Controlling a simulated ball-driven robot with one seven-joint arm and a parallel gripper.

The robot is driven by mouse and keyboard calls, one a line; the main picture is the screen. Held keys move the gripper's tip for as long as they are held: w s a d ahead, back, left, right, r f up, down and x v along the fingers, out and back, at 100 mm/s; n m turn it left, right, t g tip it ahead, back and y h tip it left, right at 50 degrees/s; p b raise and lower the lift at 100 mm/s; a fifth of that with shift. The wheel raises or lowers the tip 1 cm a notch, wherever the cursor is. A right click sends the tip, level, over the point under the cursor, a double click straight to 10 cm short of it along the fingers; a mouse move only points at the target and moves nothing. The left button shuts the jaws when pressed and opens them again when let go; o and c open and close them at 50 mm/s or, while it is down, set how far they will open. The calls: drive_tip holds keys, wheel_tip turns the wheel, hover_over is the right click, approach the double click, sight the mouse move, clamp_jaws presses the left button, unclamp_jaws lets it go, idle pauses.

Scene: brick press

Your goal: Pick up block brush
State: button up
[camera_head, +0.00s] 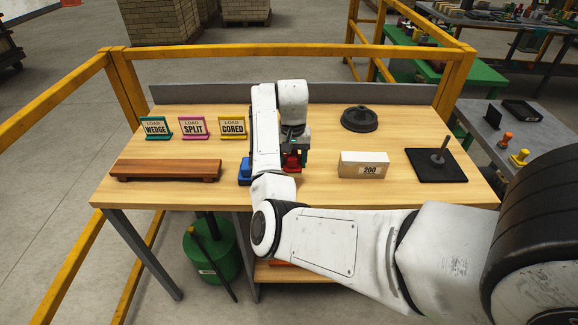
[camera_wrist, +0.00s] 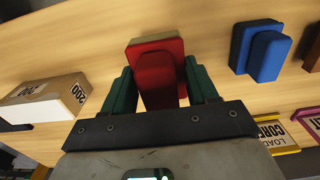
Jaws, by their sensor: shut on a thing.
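A red block brush (camera_head: 292,162) with a paler base is between the green fingers of my gripper (camera_wrist: 160,86). It fills the middle of the wrist view (camera_wrist: 157,68), and the fingers are shut on its raised red grip. In the head view my arm hides much of my gripper (camera_head: 296,150) and part of the brush. I cannot tell whether the brush touches the table or is just above it. A similar blue block (camera_head: 245,171) stands to the left on the table, and it also shows in the wrist view (camera_wrist: 262,52).
On the wooden table (camera_head: 220,200) are a brown plank (camera_head: 165,170), three label signs (camera_head: 194,128), a box marked 200 (camera_head: 363,166), a dark round weight (camera_head: 359,119) and a black base with a rod (camera_head: 437,165). Yellow rails (camera_head: 285,51) surround the back.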

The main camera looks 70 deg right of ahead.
sight(299, 170)
drive_tip(key=s+a+r, duration=0.1)
drive_tip(key=s+r+p, duration=0.1)
drive_tip(key=r, duration=0.1)
drive_tip(key=s+a+r, duration=0.1)
drive_tip(key=shift+a+r, duration=0.3)
drive_tip(key=shift+a, duration=0.05)
drive_tip(key=s+a+r+p, duration=0.2)
drive_tip(key=s+a+p, duration=0.1)
drive_tip(key=s, duration=0.3)
drive_tip(key=shift+a+r, duration=0.35)
drive_tip(key=shift+a, duration=0.55)
